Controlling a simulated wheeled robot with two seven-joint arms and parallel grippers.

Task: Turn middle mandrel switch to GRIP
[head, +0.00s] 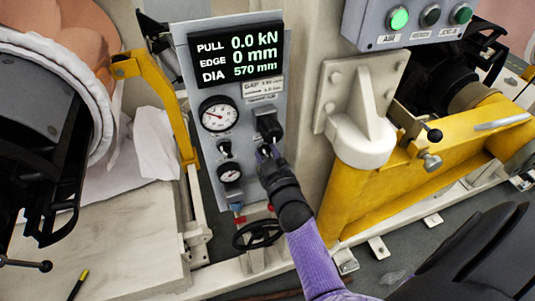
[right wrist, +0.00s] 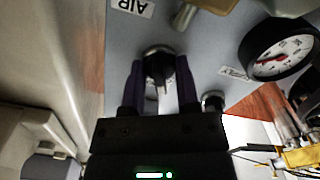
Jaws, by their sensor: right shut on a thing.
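The grey control panel (head: 197,80) stands upright in the middle of the head view, with a display, gauges and switches. My right gripper (head: 266,153) reaches it from below, at the right column of switches. In the right wrist view, my right gripper (right wrist: 160,82) has its two purple fingers on either side of a black rotary knob (right wrist: 157,58) and is shut on it. Its pointer setting is too dark to read. Another black switch (head: 267,126) sits just above the gripper in the head view. My left gripper is not in view.
A pressure gauge (head: 218,113) and a smaller gauge (head: 230,172) sit left of the gripper. A black handwheel (head: 257,234) is below. A yellow beam (head: 375,190) and a white bracket (head: 362,110) stand close on the right. A yellow arm (head: 165,95) is at left.

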